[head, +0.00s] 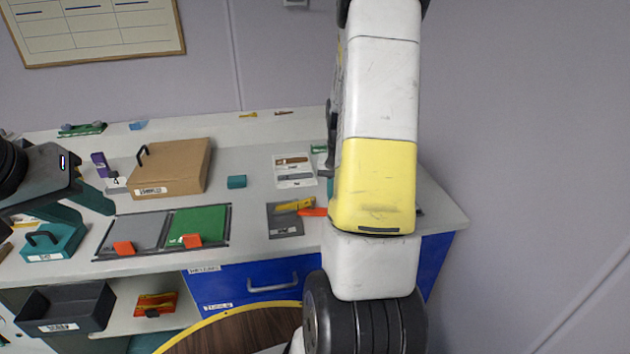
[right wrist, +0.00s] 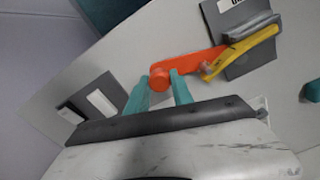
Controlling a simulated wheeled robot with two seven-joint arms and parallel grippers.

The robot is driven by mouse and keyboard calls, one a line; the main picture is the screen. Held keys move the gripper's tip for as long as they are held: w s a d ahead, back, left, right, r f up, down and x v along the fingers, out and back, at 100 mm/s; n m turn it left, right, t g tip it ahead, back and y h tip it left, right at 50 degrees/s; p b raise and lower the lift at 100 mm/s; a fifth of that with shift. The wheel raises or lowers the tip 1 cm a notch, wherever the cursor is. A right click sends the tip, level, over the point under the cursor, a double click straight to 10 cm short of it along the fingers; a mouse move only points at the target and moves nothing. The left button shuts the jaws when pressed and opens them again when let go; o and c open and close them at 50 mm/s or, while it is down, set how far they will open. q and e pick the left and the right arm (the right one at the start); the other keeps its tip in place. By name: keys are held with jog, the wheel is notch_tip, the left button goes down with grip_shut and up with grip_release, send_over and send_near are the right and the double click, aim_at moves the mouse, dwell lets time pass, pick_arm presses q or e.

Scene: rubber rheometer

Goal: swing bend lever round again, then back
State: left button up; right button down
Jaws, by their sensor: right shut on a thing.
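The orange bend lever (head: 313,212) shows at the right of the bench, beside a yellow strip (head: 295,205) over a dark grey plate (head: 285,222). In the right wrist view the lever (right wrist: 195,65) runs from its round end to the yellow strip (right wrist: 243,50) at the plate (right wrist: 237,65). My right gripper (right wrist: 160,84) has its teal fingers shut on the round end. In the head view my right arm hides that gripper. My left gripper (head: 95,213) is at the far left with teal fingers apart, empty, above and behind a teal handled block (head: 55,243).
Grey and green pads (head: 197,224) with orange tabs lie in front. A picture card (head: 295,171) lies behind the plate. A dark bin (head: 65,307) sits on the lower shelf, left of the blue drawer (head: 245,286).

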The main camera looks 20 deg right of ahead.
jog(key=shift+s+a+m, duration=0.95)
jog(key=shift+s+m, duration=0.25)
jog(key=shift+m, duration=0.3)
jog(key=shift+s+a+m, duration=0.85)
jog(key=shift+a+m, duration=0.1)
jog(key=shift+m, duration=0.25)
jog(key=shift+s+a, duration=0.1)
jog(key=c, duration=1.1)
grip_release()
notch_tip(320, 180, up, 8)
jog(key=shift+f, duration=0.1)
